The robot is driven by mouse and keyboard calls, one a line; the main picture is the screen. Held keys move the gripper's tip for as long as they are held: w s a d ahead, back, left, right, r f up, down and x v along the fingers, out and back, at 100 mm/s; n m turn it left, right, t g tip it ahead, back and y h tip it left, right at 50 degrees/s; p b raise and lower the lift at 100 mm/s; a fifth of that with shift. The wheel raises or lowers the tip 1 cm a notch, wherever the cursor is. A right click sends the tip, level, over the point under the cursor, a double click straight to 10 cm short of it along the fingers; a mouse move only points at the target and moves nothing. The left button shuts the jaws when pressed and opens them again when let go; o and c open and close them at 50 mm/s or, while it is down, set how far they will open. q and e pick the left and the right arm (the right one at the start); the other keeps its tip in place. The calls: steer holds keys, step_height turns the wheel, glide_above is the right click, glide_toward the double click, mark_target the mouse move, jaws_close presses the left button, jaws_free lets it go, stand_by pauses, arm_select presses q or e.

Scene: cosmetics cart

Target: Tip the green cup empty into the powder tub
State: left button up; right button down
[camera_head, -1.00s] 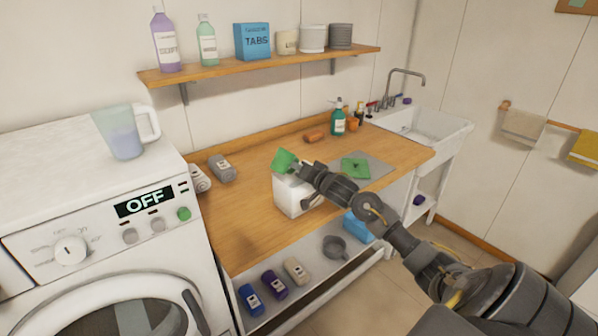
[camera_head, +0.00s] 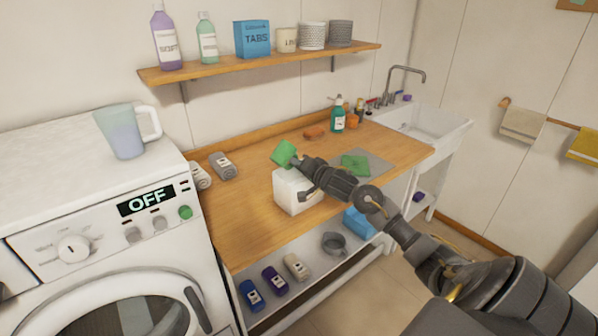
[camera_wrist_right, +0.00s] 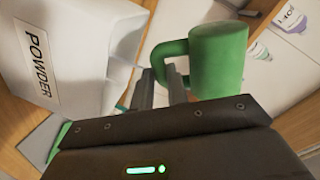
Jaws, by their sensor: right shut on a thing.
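The green cup (camera_head: 284,152) is in my right gripper (camera_head: 300,163), above the back left of the powder tub. In the right wrist view the cup (camera_wrist_right: 218,60) shows its handle between the two fingers of the gripper (camera_wrist_right: 163,90). The cup looks tilted in the head view; its inside is hidden. The white powder tub (camera_head: 296,193) stands on the wooden counter, and its label POWDER shows on the tub in the right wrist view (camera_wrist_right: 70,60). The tub's opening is mostly hidden by my gripper. My left gripper is not in view.
A green cloth (camera_head: 355,165) lies on a grey mat right of the tub. The washer (camera_head: 100,230) is at left. The shelf (camera_head: 262,64) hangs above.

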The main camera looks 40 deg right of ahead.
steer(key=shift+a+r+m, duration=0.1)
steer(key=shift+m, duration=0.2)
steer(key=shift+a+m, duration=0.2)
steer(key=shift+m, duration=0.2)
steer(key=shift+a+f+m+y, duration=0.15)
steer(key=shift+f+m+y, duration=0.15)
steer(key=shift+m, duration=0.1)
steer(key=shift+a+f+m+b, duration=0.15)
steer(key=shift+f+m+b, duration=0.25)
steer(key=shift+b, duration=0.25)
